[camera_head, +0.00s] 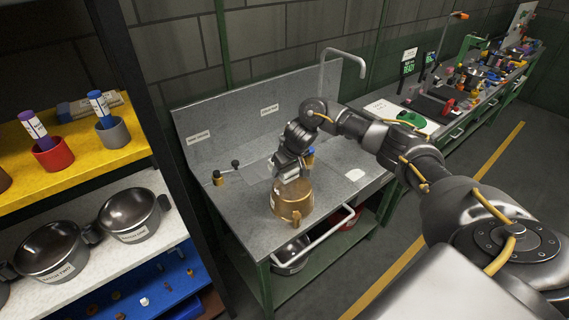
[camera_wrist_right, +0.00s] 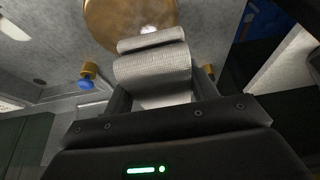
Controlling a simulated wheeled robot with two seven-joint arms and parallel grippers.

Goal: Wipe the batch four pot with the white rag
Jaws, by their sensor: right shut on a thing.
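A copper-coloured pot (camera_head: 292,203) with a white label on its side stands on the grey sink counter (camera_head: 240,226). I cannot read the label. My right gripper (camera_head: 288,170) is over the pot and points down at it. In the right wrist view the right gripper (camera_wrist_right: 155,90) is shut on the white rag (camera_wrist_right: 155,72), a folded ribbed cloth. The rag lies in front of the pot (camera_wrist_right: 120,22) in that view and seems to be at its surface; I cannot tell whether it touches. My left gripper is not in view.
A tap (camera_head: 322,75) rises behind the counter, and a rail runs along its front edge. A shelf at the left holds a red cup (camera_head: 53,156), a grey cup (camera_head: 113,133) and steel pots (camera_head: 130,215). A cluttered bench (camera_head: 470,90) stands at the back right.

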